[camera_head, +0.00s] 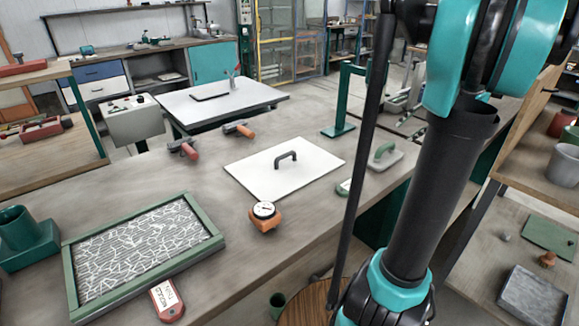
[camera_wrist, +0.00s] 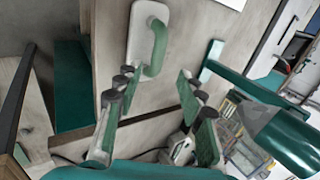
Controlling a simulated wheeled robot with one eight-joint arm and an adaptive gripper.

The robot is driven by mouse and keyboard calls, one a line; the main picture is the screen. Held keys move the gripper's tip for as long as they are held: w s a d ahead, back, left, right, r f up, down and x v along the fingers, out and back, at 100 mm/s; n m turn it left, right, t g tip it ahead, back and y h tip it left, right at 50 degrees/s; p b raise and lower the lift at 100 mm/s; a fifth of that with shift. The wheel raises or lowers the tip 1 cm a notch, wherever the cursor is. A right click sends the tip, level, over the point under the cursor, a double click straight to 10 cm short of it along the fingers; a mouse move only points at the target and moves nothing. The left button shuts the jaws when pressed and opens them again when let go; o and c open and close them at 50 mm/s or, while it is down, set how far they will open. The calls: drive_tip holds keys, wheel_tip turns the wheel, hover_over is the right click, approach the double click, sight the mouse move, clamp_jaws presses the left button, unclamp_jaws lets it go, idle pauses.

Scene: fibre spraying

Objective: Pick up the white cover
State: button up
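The white cover (camera_head: 250,170) is a flat square plate with a dark arched handle (camera_head: 286,158), lying on the long grey table in the head view. A white edge at the top of the wrist view (camera_wrist: 232,3) may be its corner. My gripper (camera_wrist: 157,82) shows in the wrist view with its two fingers apart and nothing between them. Ahead of the fingers is a pale float with a green handle (camera_wrist: 156,45), not the cover. That float also lies right of the cover in the head view (camera_head: 384,156). The fingers are not clearly visible in the head view.
A dial gauge on an orange base (camera_head: 264,217) stands just in front of the cover. A green-framed tray of white fibres (camera_head: 215,238) lies front left. Orange-handled tools (camera_head: 238,130) lie behind the cover. A green stand (camera_head: 338,129) rises at the back edge.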

drive_tip(key=g+h, duration=0.3)
drive_tip(key=h, duration=0.5)
approach(285, 155)
drive_tip(key=x, duration=0.3)
drive_tip(key=a+x, duration=0.1)
drive_tip(key=x, duration=0.1)
drive_tip(key=shift+w+d+f, duration=0.1)
drive_tip(key=shift+w+f, duration=0.05)
drive_tip(key=shift+w, duration=0.25)
drive_tip(key=x, duration=0.2)
drive_tip(key=d+x, duration=0.1)
drive_tip(key=x, duration=0.1)
drive_tip(key=shift+w+d+f, duration=0.1)
drive_tip(key=shift+f, duration=0.45)
drive_tip(key=shift+c, duration=0.7)
